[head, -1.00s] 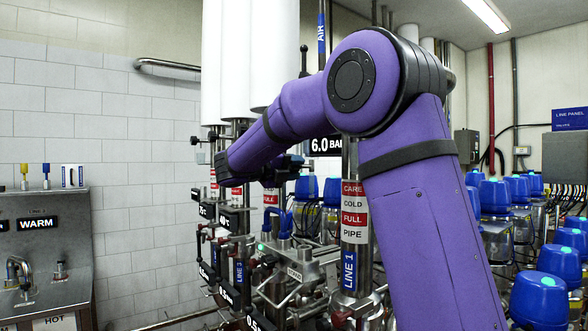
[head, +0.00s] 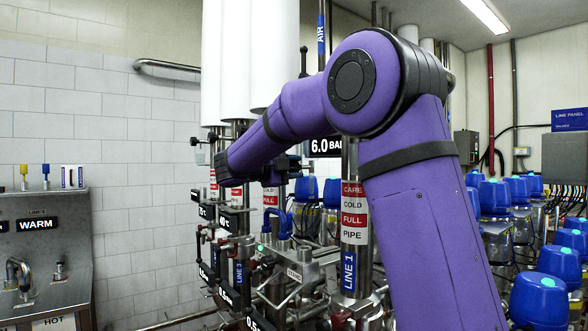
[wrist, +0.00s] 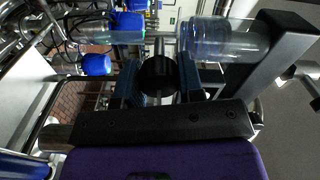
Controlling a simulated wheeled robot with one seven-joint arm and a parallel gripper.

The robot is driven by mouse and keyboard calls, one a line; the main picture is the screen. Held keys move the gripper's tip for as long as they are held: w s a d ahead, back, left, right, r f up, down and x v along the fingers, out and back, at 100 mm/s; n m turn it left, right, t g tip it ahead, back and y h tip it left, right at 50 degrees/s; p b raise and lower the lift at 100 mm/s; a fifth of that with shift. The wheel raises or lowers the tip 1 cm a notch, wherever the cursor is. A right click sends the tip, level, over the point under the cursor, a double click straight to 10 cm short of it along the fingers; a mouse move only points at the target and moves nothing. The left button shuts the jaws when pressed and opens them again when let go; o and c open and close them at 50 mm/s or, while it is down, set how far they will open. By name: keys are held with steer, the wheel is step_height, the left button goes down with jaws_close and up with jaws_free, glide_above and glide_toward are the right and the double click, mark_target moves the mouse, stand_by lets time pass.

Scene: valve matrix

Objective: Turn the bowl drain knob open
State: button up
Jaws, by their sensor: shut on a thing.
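In the wrist view, a round black knob (wrist: 158,76) on a metal stem sits between the two dark blue fingers of my gripper (wrist: 160,82). The fingers are shut on it from both sides. No label or position mark on the knob is readable, so I cannot tell how far it is turned. In the head view, my purple arm reaches left to the valve stand, and its wrist hides most of the gripper and the knob.
Steel pipes with a red and white sign (head: 354,212) stand close beside my arm. A blue-handled valve block (head: 284,226) lies below the wrist. Several blue-capped units (head: 540,298) fill the right side. A steel panel marked WARM (head: 40,248) stands at the left.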

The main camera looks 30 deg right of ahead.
stand_by(0.3)
steer(key=o, duration=0.6)
steer(key=shift+o, duration=0.2)
steer(key=shift+a, duration=0.1)
steer(key=a, duration=1)
steer(key=shift+s+a, duration=0.15)
steer(key=shift+a, duration=0.2)
